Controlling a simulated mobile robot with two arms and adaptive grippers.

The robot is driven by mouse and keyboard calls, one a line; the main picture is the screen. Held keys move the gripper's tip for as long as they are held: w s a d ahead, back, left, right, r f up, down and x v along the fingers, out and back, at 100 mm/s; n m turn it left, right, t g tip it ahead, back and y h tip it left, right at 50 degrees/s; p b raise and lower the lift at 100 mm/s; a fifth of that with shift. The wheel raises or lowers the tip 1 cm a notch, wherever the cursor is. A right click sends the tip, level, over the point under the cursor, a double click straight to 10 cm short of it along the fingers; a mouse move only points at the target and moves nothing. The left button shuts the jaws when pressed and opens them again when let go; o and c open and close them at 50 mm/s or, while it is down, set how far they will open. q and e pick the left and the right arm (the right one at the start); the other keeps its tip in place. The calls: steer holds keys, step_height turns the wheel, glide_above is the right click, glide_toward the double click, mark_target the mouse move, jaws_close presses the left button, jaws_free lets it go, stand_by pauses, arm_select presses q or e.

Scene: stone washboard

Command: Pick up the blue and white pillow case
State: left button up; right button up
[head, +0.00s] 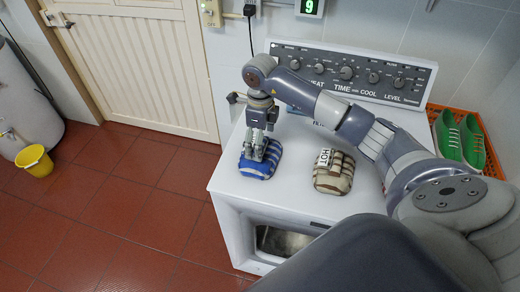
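The blue and white pillow case (262,172) is a small striped bundle lying on the left part of the white machine's top (290,200). The pillow case appears to be still on the machine's top.
A brown and cream striped bundle with a "HOT" label (334,173) lies to the right. A control panel with knobs (347,73) stands behind. Green shoes (447,135) sit in an orange crate (492,160) at right. A yellow bucket (36,161) stands on the red floor.

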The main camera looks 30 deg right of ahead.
steer(key=shift+s+f, duration=0.1)
steer(key=shift+f, duration=0.9)
steer(key=c, duration=1.2)
steer(key=shift+r, duration=0.1)
